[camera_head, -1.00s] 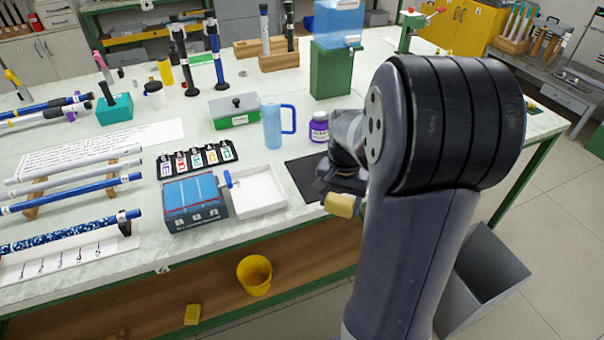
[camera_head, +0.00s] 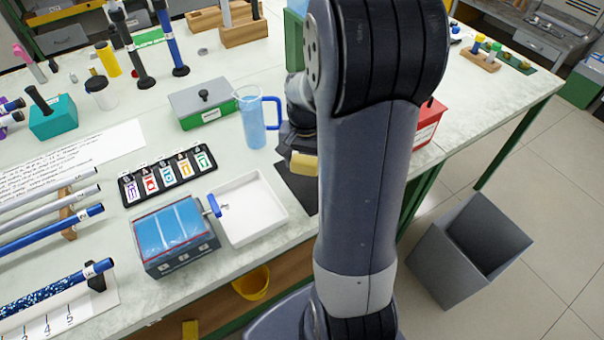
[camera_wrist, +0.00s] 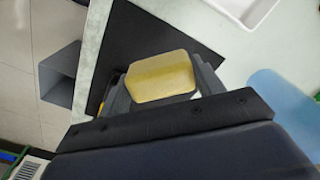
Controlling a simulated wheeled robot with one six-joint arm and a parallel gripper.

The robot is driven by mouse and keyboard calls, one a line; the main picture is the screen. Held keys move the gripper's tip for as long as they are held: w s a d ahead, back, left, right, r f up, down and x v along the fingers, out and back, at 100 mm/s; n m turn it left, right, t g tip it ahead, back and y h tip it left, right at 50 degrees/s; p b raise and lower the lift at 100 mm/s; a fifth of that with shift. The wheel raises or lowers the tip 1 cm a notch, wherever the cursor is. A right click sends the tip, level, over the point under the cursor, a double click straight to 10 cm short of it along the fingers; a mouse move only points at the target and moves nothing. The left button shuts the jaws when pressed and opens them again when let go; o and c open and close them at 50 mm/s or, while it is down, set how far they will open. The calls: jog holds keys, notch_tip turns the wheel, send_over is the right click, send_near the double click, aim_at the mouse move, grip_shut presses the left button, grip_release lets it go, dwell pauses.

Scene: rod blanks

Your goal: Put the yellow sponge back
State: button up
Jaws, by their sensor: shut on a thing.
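The yellow sponge (camera_head: 303,163) is held by my gripper (camera_head: 292,152) above the table, seen over the black mat (camera_head: 297,190). In the wrist view the sponge (camera_wrist: 160,77) sits between the two fingers of my gripper (camera_wrist: 162,82), which are shut on it. The black mat (camera_wrist: 135,45) shows beyond and below it. I cannot tell the gap between sponge and mat. My arm hides the right part of the mat in the head view.
Left of the mat are a white tray (camera_head: 262,222), a blue-topped box (camera_head: 175,255) and a blue pitcher (camera_head: 252,125). A red box (camera_head: 430,122) is right of my arm. A yellow bucket (camera_head: 252,286) is below the table. A grey bin (camera_head: 450,265) stands on the floor.

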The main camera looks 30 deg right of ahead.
aim_at(305, 185)
jog(key=shift+f, duration=2.95)
jog(key=shift+f, duration=0.2)
jog(key=o, duration=1)
jog(key=shift+c, duration=0.2)
jog(key=shift+r, duration=0.1)
notch_tip(305, 185, up, 12)
jog(key=shift+r, duration=0.1)
